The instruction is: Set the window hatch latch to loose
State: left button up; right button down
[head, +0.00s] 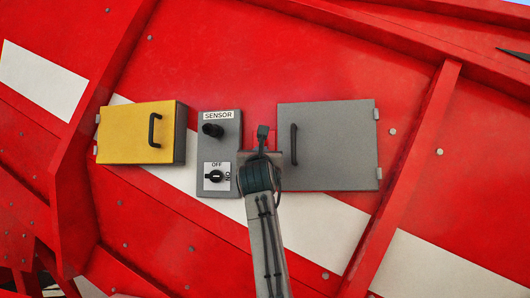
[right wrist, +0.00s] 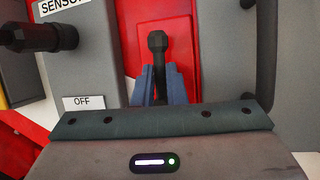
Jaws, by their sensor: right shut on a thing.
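The latch is a black lever with a round knob (head: 263,131), on a red plate between the sensor panel and the grey hatch (head: 345,145). In the right wrist view the latch lever (right wrist: 157,42) stands upright, its knob above the fingers. My right gripper (right wrist: 159,85) is shut on the lever below the knob, with a blue finger on either side. In the head view my right gripper (head: 262,158) and wrist hide the lever's lower part. The grey hatch lies flat against its frame and looks closed. My left gripper is not in view.
The grey sensor panel (head: 232,125), left of the latch, has a protruding black knob (head: 213,130) and an OFF/ON dial (head: 215,176). A closed yellow hatch (head: 130,135) is further left. The grey hatch's black handle (head: 294,144) is close on the right.

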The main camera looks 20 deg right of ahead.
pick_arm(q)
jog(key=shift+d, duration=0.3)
pick_arm(e)
jog(key=shift+w+f+n, duration=0.1)
jog(key=shift+f+n, duration=0.05)
jog(key=shift+n, duration=0.15)
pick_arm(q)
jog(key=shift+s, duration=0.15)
pick_arm(e)
jog(key=shift+a, duration=0.1)
